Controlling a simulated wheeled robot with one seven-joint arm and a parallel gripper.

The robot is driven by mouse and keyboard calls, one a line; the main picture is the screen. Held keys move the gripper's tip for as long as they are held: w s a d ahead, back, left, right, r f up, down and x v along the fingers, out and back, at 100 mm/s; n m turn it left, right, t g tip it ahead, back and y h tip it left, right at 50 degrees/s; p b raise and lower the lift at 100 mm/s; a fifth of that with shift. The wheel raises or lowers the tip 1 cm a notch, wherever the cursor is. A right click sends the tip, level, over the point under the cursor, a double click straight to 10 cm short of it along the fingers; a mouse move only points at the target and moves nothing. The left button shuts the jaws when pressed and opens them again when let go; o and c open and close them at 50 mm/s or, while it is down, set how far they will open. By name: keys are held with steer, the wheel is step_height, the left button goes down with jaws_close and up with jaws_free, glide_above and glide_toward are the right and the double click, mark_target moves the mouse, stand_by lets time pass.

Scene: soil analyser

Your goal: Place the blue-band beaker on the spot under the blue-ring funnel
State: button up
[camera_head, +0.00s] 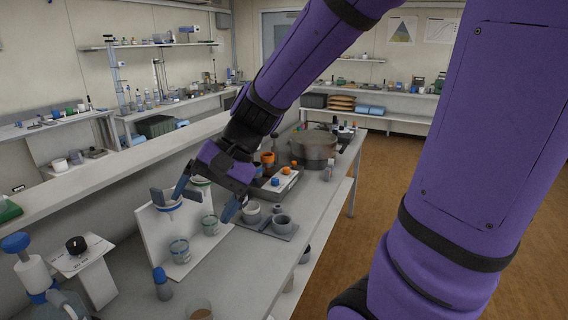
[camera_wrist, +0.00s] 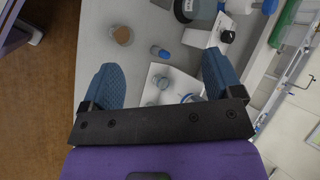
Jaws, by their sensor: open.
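A white funnel stand (camera_head: 150,233) stands on the bench in the head view. A blue-ring funnel (camera_head: 166,205) is on it, partly behind my gripper's finger. A clear beaker with a bluish band (camera_head: 180,251) stands on the stand's base near the front. A second clear beaker (camera_head: 210,225) stands farther back; its band colour is hard to tell. My gripper (camera_head: 198,206) is open and empty above the stand, its blue fingers wide apart. In the wrist view my gripper (camera_wrist: 162,80) has the near beaker (camera_wrist: 161,82) below and between its fingers. Part of a blue ring (camera_wrist: 190,98) shows there too.
A blue-capped bottle (camera_head: 161,283) and a tan-filled beaker (camera_head: 199,310) stand at the bench's front. A black-knobbed block (camera_head: 80,252) is at the left. A raised ledge (camera_head: 120,172) runs behind.

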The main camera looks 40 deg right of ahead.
steer(key=s+d+r+n+t+h, duration=0.4)
steer(key=s+d+r+n+h, duration=0.2)
steer(key=s, duration=0.4)
steer(key=d+r+h, duration=0.1)
steer(key=d, duration=0.1)
steer(key=shift+s+d+r, duration=0.2)
steer(key=shift+d+r, duration=0.05)
steer(key=shift+d, duration=0.15)
